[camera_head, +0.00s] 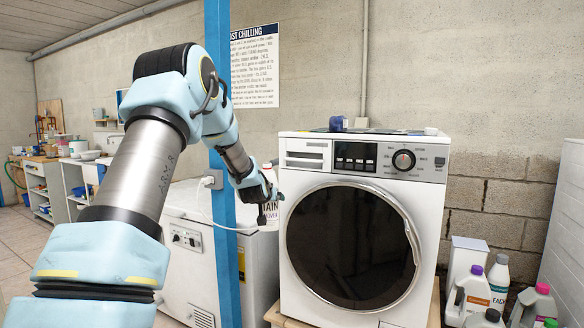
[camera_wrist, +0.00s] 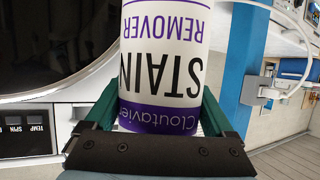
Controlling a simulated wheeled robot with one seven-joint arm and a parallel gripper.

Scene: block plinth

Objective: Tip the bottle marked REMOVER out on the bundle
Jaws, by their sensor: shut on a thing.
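The stain remover bottle (camera_head: 269,214) is white with dark and purple lettering. My gripper (camera_head: 266,190) is shut on it, in front of the blue post and just left of the washing machine. The bottle's label reads upright in the head view, so it stands roughly upright in the jaws. In the wrist view the bottle (camera_wrist: 160,65) sits between the two green fingers, its label upside down, as is the washer. I cannot make out a bundle in either view. The washer's round door is dark and shut, and its inside cannot be seen.
The white washing machine (camera_head: 362,225) stands close to the right of the bottle. A small blue item (camera_head: 337,123) and flat things lie on its top. A blue post (camera_head: 220,240) and a white chest unit (camera_head: 185,245) are left. Several bottles (camera_head: 470,293) stand at right.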

